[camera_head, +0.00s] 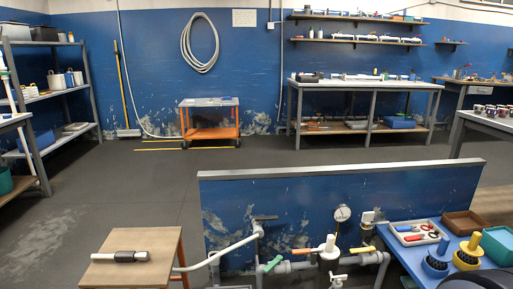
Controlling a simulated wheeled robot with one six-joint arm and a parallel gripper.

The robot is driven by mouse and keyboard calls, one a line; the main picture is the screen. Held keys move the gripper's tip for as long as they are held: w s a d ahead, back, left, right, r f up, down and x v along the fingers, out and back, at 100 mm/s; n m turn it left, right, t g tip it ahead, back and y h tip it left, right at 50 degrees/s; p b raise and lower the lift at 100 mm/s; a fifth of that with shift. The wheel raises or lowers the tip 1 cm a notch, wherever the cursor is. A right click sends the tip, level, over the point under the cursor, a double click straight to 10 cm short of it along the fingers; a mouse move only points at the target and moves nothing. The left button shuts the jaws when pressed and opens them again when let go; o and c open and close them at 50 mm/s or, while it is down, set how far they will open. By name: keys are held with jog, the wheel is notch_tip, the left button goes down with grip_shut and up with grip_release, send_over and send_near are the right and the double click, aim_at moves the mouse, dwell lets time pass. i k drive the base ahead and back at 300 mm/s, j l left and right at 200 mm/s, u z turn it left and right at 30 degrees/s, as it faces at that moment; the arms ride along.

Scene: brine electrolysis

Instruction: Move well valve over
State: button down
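Pipework runs along the front of a low blue wall panel (400,200). A dark T-shaped handle (264,218) sits on top of the white pipe at the left. A round white gauge (342,213) stands above the pipes. I cannot tell which of these is the well valve. My gripper is not in view.
A wooden stand (150,241) at the lower left bears a black-and-white cylinder (119,257). A blue table (405,250) at the lower right holds a tool tray (418,232), a brown box (465,222) and brushes. An orange cart (210,133) stands behind. Floor at left is clear.

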aim_at(279, 258)
jog(key=i+l, duration=0.1)
jog(key=k, duration=0.15)
jog(key=i+j+z, duration=0.2)
jog(key=i, duration=0.35)
jog(key=i+j+z, duration=0.15)
jog(key=i+j, duration=0.25)
jog(key=i, duration=0.1)
